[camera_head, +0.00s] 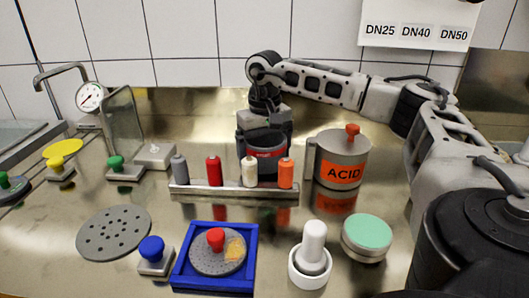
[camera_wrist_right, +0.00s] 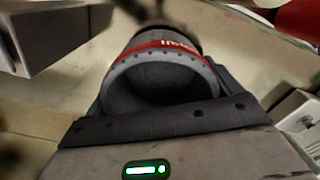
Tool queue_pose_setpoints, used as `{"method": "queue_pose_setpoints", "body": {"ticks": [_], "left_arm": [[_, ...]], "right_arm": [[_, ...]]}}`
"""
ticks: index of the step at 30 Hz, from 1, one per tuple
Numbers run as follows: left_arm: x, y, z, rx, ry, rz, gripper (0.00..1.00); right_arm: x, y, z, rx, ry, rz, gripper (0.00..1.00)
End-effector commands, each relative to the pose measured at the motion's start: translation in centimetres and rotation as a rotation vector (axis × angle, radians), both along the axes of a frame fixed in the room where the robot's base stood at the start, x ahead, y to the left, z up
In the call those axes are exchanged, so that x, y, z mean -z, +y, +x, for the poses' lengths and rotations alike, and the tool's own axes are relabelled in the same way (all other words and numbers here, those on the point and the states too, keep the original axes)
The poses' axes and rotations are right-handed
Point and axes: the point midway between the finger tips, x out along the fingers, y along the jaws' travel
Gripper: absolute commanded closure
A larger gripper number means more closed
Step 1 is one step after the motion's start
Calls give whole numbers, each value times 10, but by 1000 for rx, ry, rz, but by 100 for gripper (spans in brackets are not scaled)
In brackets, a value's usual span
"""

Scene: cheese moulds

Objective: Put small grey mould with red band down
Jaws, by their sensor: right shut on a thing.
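The small grey mould with a red band (camera_head: 265,155) is behind the rack of coloured pegs, which hides part of it. My right gripper (camera_head: 264,130) comes from above and is shut on it. In the right wrist view the mould (camera_wrist_right: 163,85) shows its open, hollow end and its red band with lettering, and it sits between the fingers of my right gripper (camera_wrist_right: 160,115). Whether its base touches the steel worktop (camera_head: 330,210) is hidden. My left gripper is not in view.
A metal rack (camera_head: 235,189) with grey, red, white and orange pegs stands in front of the mould. A pot labelled ACID (camera_head: 341,158) stands close right. A blue tray (camera_head: 177,272), a white pestle (camera_head: 314,240) and a green-lidded tin (camera_head: 367,237) are nearer. A grey box (camera_head: 154,156) is left.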

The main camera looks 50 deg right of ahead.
Motion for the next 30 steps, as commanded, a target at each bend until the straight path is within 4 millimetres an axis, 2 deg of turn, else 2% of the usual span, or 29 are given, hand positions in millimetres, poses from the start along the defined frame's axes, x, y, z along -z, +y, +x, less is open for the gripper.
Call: {"method": "queue_pose_setpoints", "body": {"ticks": [10,11,12,22,26,30], "left_arm": [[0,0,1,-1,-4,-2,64],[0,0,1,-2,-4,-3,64],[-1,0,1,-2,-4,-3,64],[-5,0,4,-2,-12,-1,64],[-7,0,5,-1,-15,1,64],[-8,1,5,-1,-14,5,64]], "right_arm": [[4,0,0,0,-1,0,35],[3,0,0,0,-1,0,4],[3,0,0,0,-1,0,0],[-5,0,1,0,-2,0,0],[-25,0,1,0,-6,1,0],[-57,1,2,-1,-7,1,0]]}}
